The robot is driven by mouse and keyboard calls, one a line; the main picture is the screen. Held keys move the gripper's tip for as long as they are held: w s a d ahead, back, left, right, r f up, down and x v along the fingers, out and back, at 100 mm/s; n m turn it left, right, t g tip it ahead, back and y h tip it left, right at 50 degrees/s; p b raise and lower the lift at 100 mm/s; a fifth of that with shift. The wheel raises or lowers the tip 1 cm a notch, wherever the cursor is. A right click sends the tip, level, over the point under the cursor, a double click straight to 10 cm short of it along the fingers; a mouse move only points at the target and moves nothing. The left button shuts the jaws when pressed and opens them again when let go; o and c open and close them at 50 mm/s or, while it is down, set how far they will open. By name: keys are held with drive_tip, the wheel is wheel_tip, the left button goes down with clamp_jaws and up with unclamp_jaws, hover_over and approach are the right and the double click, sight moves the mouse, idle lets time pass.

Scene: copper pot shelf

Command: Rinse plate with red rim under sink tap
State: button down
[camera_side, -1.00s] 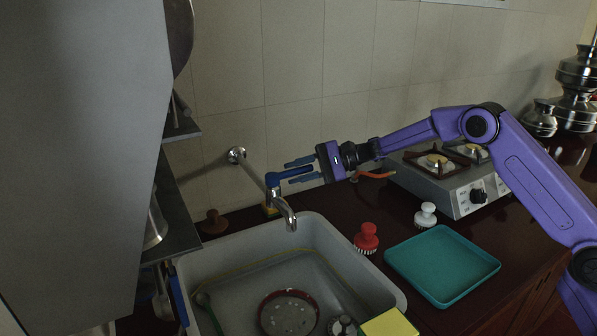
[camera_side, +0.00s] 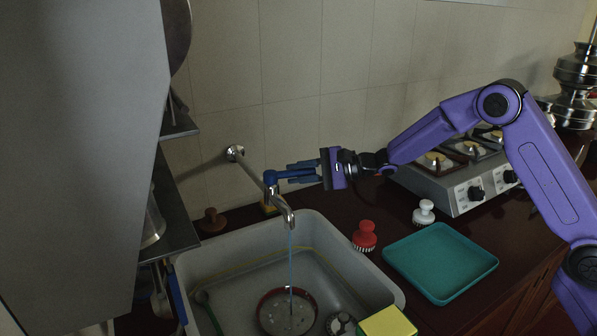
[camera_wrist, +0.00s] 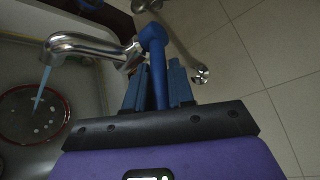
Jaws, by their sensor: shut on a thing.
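My gripper (camera_side: 303,172) is at the top of the tap, shut on the blue tap handle (camera_side: 285,174). The wrist view shows the blue handle (camera_wrist: 155,60) between my two blue fingers.
A red brush (camera_side: 365,236), a white brush (camera_side: 424,212) and a teal tray (camera_side: 441,261) stand right of the sink. A yellow sponge (camera_side: 388,322) is at the sink's front right corner. The stove (camera_side: 465,180) is behind. A dark shelf (camera_side: 170,210) and grey cabinet bound the left.

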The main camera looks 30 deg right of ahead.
drive_tip(key=shift+s, duration=0.1)
idle(0.3)
drive_tip(key=c, duration=1.1)
unclamp_jaws()
drive_tip(key=shift+o, duration=0.2)
drive_tip(key=shift+s+d, duration=0.1)
drive_tip(key=v, duration=1.7)
drive_tip(key=shift+s, duration=0.25)
drive_tip(key=shift+r, duration=0.1)
